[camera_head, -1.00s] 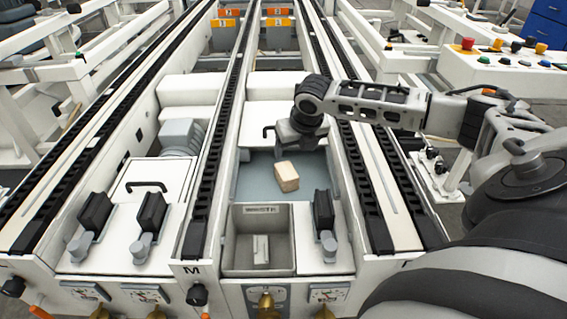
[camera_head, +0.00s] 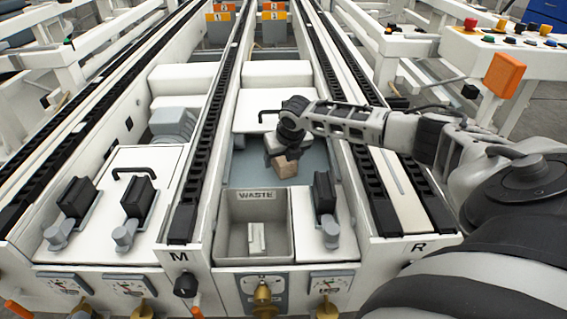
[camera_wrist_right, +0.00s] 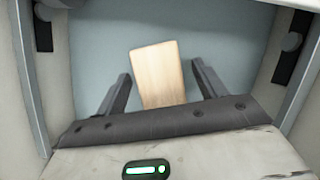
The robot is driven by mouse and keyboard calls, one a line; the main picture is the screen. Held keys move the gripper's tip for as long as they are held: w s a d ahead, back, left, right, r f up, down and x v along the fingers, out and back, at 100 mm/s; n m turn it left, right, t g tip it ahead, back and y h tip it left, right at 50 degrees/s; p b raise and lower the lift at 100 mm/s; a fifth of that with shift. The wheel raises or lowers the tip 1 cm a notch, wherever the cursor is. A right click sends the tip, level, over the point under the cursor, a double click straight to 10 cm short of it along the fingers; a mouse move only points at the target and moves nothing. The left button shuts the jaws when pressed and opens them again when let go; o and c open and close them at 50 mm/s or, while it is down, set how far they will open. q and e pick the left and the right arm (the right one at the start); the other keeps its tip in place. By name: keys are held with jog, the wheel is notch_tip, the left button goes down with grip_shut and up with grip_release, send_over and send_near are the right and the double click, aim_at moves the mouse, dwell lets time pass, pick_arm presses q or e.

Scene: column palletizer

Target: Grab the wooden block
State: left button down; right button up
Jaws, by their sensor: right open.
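The wooden block (camera_head: 284,168) lies on the grey-blue floor of the recess behind the waste bin. My right gripper (camera_head: 282,156) is over it and hides its upper part in the head view. In the right wrist view, the pale wooden block (camera_wrist_right: 158,76) shows between the two dark fingers of the open right gripper (camera_wrist_right: 162,88). A gap shows on each side of the block, and neither finger visibly touches it. My left gripper is not in view.
The bin marked WASTE (camera_head: 228,225) stands just in front of the recess and holds a small pale piece (camera_head: 256,238). White walls and black rails (camera_head: 345,125) border the recess. A black handle (camera_head: 268,114) is behind it.

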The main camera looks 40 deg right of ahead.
jog(key=c, duration=1.1)
jog(key=shift+r, duration=0.15)
